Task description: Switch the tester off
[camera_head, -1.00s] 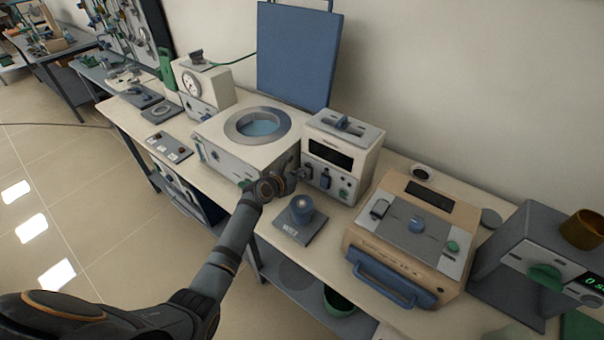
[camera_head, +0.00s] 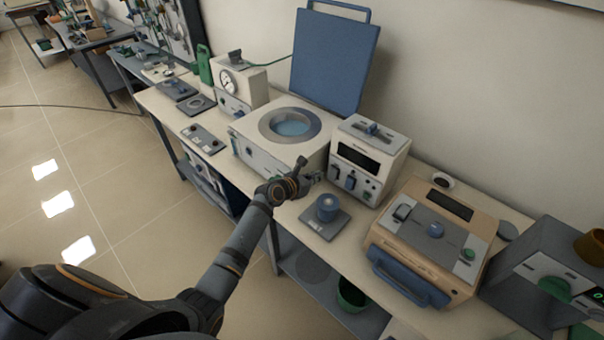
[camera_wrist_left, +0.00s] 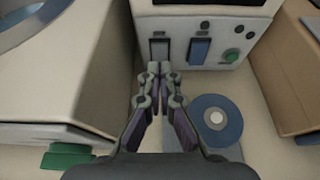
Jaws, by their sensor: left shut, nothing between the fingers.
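A white instrument (camera_head: 369,158) with a dark display and a row of front controls stands on the bench; no readable label confirms it as the tester. In the left wrist view its front shows a grey rocker switch (camera_wrist_left: 159,50), a blue rocker switch (camera_wrist_left: 199,47) and a green knob (camera_wrist_left: 231,56). My left gripper (camera_head: 314,178) is in front of this instrument, at its lower left. In the wrist view the left gripper (camera_wrist_left: 160,69) is shut and empty, its tips just below the grey switch; contact cannot be told. My right gripper is not in view.
A blue knob on a grey plate (camera_head: 325,219) sits close right of my gripper. A white bath (camera_head: 260,148) with a round opening stands to the left. A tan case (camera_head: 420,245) with a blue handle and a grey instrument (camera_head: 535,265) stand to the right.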

